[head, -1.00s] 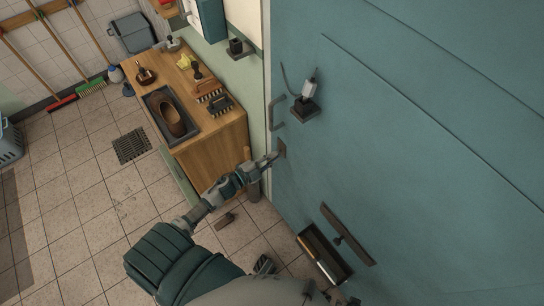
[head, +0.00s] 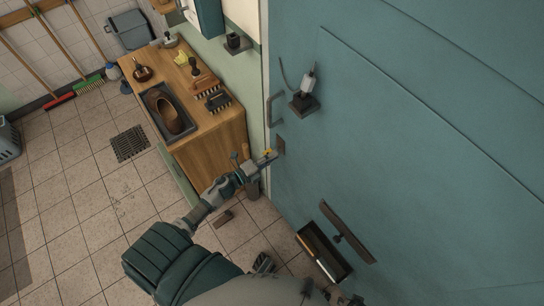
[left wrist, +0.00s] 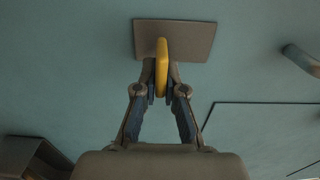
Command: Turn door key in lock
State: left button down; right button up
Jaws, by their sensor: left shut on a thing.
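The door key shows as a yellow piece (left wrist: 162,62) in the left wrist view, its long side upright in the picture. A small yellow spot of the key (head: 267,153) also shows in the head view. My left gripper (head: 262,158) is shut on the key, its fingertips (left wrist: 161,92) on either side of it. The key is in front of the grey lock plate (left wrist: 190,40) on the teal door (head: 420,150). The plate (head: 281,145) shows beside the fingertips in the head view. Whether the key's tip is in the keyhole is hidden. My right gripper cannot be made out.
A door handle (head: 273,108) is above the lock plate. A small shelf with a bottle (head: 305,95) is on the door, and an open letter box (head: 325,252) is lower down. A wooden counter (head: 222,140) with a tray and brushes stands left of the door.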

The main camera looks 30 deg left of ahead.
pick_arm(q)
jog(key=shift+s+f, duration=0.2)
jog(key=shift+f, duration=0.25)
pick_arm(e)
jog(key=shift+w+r, duration=0.2)
jog(key=shift+w, duration=0.05)
pick_arm(q)
jog(key=c, duration=1.3)
grip_release()
jog(key=shift+o, duration=0.2)
jog(key=shift+r, duration=0.15)
pick_arm(e)
jog(key=shift+f, duration=0.1)
pick_arm(q)
jog(key=shift+w, duration=0.1)
jog(key=shift+a, duration=0.1)
jog(key=v, duration=1.2)
